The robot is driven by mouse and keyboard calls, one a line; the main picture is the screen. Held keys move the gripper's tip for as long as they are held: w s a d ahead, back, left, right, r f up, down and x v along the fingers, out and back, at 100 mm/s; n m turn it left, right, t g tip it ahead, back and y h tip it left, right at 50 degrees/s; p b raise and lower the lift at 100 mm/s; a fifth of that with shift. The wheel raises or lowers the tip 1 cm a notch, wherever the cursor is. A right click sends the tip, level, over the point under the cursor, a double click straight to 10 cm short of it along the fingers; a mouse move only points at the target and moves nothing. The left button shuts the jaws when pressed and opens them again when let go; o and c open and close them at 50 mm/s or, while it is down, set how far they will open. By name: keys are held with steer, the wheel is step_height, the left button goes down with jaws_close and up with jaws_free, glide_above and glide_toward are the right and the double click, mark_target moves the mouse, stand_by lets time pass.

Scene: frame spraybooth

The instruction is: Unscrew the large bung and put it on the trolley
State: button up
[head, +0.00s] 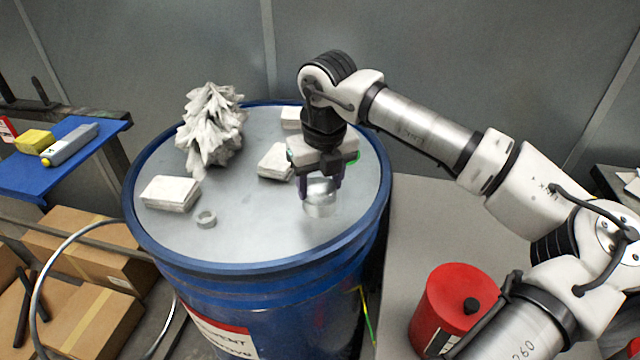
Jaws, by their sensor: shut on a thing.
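My gripper (320,188) points down over the right part of the blue drum (255,268). Its dark fingers are shut on a silver, round, cap-like piece, which looks like the large bung (320,207). The bung is at or just above the drum's grey top; I cannot tell whether it touches it. A smaller grey ring-shaped fitting (206,219) is on the drum top at front left.
A crumpled white rag heap (211,125) stands on the drum top, with white folded pads (170,193) around it. Cardboard boxes (90,245) and a hoop-like hose (40,290) are at the left. A red can (455,305) stands at the lower right, near my arm.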

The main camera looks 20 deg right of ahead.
steer(key=shift+n, duration=0.9)
steer(key=n+b, duration=0.1)
steer(key=n, duration=0.3)
steer(key=shift+n+y, duration=0.3)
steer(key=shift+y, duration=0.1)
steer(key=shift+n, duration=0.8)
steer(key=n, duration=0.3)
steer(key=shift+g+b, duration=0.3)
steer(key=shift+b, duration=0.05)
steer(key=n, duration=0.4)
steer(key=shift+n+g+y, duration=0.3)
